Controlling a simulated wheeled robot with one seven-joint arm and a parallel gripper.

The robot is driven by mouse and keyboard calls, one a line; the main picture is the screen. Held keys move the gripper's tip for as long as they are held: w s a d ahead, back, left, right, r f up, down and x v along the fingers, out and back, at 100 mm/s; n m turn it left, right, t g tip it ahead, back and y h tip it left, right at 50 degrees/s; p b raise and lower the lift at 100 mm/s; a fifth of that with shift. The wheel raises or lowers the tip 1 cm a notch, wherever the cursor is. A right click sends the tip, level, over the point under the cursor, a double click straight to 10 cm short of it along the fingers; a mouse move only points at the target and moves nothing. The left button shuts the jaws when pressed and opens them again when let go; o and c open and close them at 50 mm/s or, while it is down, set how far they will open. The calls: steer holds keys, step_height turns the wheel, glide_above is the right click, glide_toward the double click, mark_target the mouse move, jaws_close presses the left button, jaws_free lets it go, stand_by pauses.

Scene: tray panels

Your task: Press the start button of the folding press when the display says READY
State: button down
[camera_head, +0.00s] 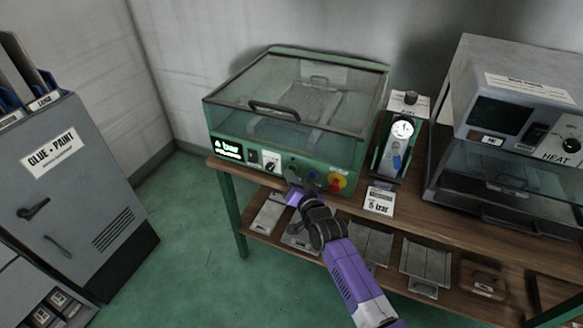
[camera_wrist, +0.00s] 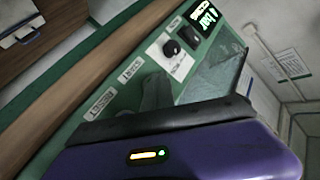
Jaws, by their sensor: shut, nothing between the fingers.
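The green folding press (camera_head: 218,112) stands on the wooden bench with its clear lid down. Its dark display (camera_head: 228,150) is lit at the left of the front panel, and it also shows in the wrist view (camera_wrist: 203,15). It seems to read a bar figure above a second line too small to read. Right of it is a black knob on a white plate (camera_wrist: 183,62). Two small labels (camera_wrist: 131,70) mark the panel; the buttons beside them are hidden or unclear. My gripper (camera_head: 291,176) is shut and empty, close in front of the panel right of the knob; contact cannot be told.
A pressure gauge unit (camera_head: 402,130), a card (camera_head: 379,201) and a grey heat machine (camera_head: 480,60) stand further right. Metal trays (camera_head: 425,262) lie on the lower shelf. A grey cabinet (camera_head: 75,200) stands left.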

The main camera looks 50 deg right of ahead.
steer(key=shift+s+a+r+p, duration=0.1)
steer(key=shift+a+p, duration=0.1)
steer(key=shift+p, duration=0.2)
steer(key=shift+s+a+p, duration=0.1)
steer(key=shift+a+p, duration=0.25)
steer(key=shift+p, duration=0.3)
steer(key=shift+a, duration=0.1)
steer(key=p, duration=0.2)
steer(key=shift+a+r+p, duration=0.1)
steer(key=shift+a+p, duration=0.2)
steer(key=shift+p, duration=0.05)
steer(key=shift+s+a+p, duration=0.1)
steer(key=shift+a+p, duration=0.1)
steer(key=shift+p, duration=0.6)
